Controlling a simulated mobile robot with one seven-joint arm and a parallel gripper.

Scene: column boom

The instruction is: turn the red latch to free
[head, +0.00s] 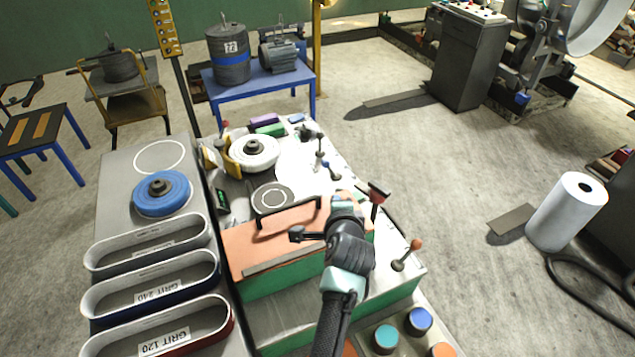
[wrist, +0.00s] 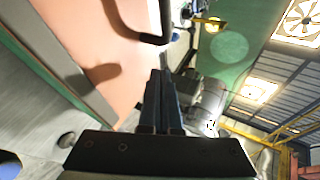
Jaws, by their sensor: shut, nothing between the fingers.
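A dark red lever head (head: 378,191), which looks like the red latch, stands on a short stem at the right edge of the machine bench in the head view. I cannot make it out in the wrist view. My gripper (head: 343,198) is over the salmon-coloured lid, a little left of the red piece and apart from it in the picture. Its fingertips are small and partly hidden by my own wrist in the head view. In the wrist view the two dark fingers of my gripper (wrist: 160,78) lie together, with nothing between them.
A black bar handle (head: 288,213) rises from the salmon lid (head: 265,238) beside my gripper; the handle (wrist: 150,36) also shows in the wrist view. An orange-knobbed lever (head: 407,254) stands nearer on the right. Round buttons (head: 386,337) lie at the front.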

